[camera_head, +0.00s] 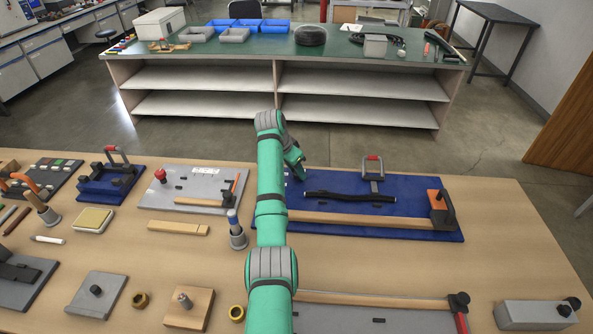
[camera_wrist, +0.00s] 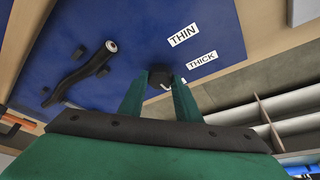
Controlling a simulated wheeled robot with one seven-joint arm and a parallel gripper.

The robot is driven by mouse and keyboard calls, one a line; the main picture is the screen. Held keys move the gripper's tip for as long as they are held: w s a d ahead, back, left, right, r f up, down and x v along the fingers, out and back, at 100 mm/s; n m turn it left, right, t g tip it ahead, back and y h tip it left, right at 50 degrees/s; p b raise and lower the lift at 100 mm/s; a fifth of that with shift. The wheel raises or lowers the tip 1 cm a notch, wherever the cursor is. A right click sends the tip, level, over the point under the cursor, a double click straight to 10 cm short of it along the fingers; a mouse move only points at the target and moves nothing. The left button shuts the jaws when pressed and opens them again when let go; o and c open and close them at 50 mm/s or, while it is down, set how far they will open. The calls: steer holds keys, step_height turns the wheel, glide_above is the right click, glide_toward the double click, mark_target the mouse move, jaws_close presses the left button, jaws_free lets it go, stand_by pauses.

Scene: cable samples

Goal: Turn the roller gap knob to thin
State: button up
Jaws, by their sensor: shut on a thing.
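The roller gap knob (camera_wrist: 160,74) is a small dark round knob on a blue board (camera_wrist: 120,20) in the wrist view. White labels reading THIN (camera_wrist: 184,35) and THICK (camera_wrist: 202,60) lie beside it. My gripper (camera_wrist: 160,88) has one finger on each side of the knob and is shut on it. A small light mark shows on the knob's near side, but I cannot tell which label it points to. In the head view, my gripper (camera_head: 298,173) is at the far left part of the blue board (camera_head: 330,184), and my arm hides the knob.
A grey board (camera_head: 205,178) and a cup-like holder (camera_head: 238,238) stand left of my arm. A green-topped bench (camera_head: 340,45) stands behind.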

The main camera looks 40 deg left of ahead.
steer(key=shift+w+d, duration=0.1)
steer(key=n+y, duration=0.1)
steer(key=n, duration=0.2)
steer(key=shift+d, duration=0.15)
steer(key=n, duration=0.2)
steer(key=n+y, duration=0.1)
steer(key=shift+w+d+n+y, duration=0.1)
steer(key=shift+d+n+y, duration=0.05)
steer(key=shift+n+y, duration=0.2)
steer(key=n+y, duration=0.1)
steer(key=n, duration=0.2)
steer(key=n+g+y, duration=0.1)
steer(key=n, duration=0.2)
steer(key=shift+w+d+r, duration=0.1)
steer(key=shift+w+d, duration=0.05)
steer(key=shift+w, duration=0.05)
steer(key=n+g, duration=0.1)
steer(key=n, duration=0.2)
steer(key=n+g, duration=0.1)
steer(key=n, duration=0.2)
steer(key=shift+w+y, duration=0.15)
steer(key=shift+y, duration=0.2)
steer(key=n+g, duration=0.2)
steer(key=n, duration=0.2)
steer(key=shift+w+n, duration=0.1)
steer(key=shift+n, duration=0.15)
steer(key=o, duration=1.1)
steer(key=shift+c, duration=0.2)
